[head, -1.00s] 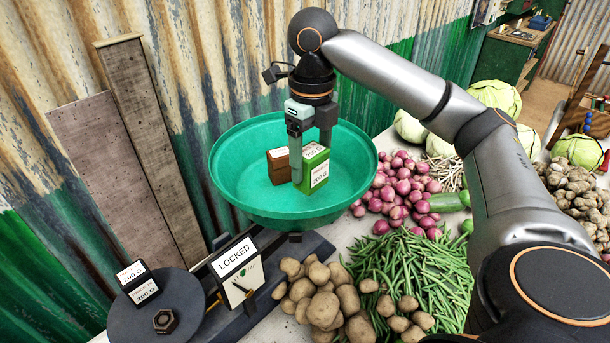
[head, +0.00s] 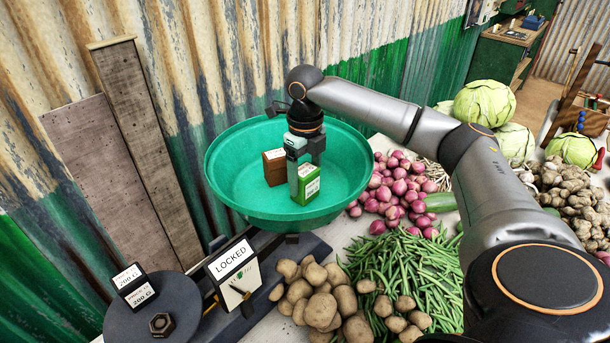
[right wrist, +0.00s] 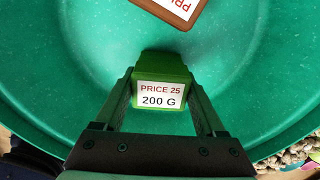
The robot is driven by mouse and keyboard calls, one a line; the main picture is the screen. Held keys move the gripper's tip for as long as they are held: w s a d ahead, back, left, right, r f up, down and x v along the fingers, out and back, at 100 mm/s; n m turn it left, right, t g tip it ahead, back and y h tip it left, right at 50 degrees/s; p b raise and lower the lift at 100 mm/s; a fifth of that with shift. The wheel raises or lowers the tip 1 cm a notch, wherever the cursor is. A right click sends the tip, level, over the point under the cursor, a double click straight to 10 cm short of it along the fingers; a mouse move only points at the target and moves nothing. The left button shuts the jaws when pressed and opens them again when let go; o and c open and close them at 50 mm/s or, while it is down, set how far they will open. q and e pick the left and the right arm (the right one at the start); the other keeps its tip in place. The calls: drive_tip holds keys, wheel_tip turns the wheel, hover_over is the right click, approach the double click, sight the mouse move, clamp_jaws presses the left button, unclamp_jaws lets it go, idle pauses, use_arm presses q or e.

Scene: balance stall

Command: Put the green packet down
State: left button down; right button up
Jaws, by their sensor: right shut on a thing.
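The green packet (head: 306,184) has a white label; in the right wrist view the packet (right wrist: 163,70) reads "PRICE 25" and "200 G". My right gripper (head: 304,170) points down into the green pan (head: 230,195) and is shut on the packet, one finger on each side. The packet is inside the pan at its floor; whether it bears on the floor I cannot tell. A brown packet (head: 274,167) stands just left of it in the pan, and its corner (right wrist: 172,10) shows at the top of the right wrist view. My left gripper is not in view.
The pan sits on a balance with a sign reading "LOCKED" (head: 232,260). A dark plate (head: 153,318) with a weight is at the lower left. Potatoes (head: 320,305), green beans (head: 410,275) and red onions (head: 400,190) crowd the pan's front and right. A corrugated wall stands behind.

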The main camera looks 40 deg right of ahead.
sight(305, 170)
drive_tip(key=o, duration=1.5)
drive_tip(key=shift+f, duration=0.1)
wheel_tip(305, 170, up, 12)
drive_tip(key=shift+r, duration=0.15)
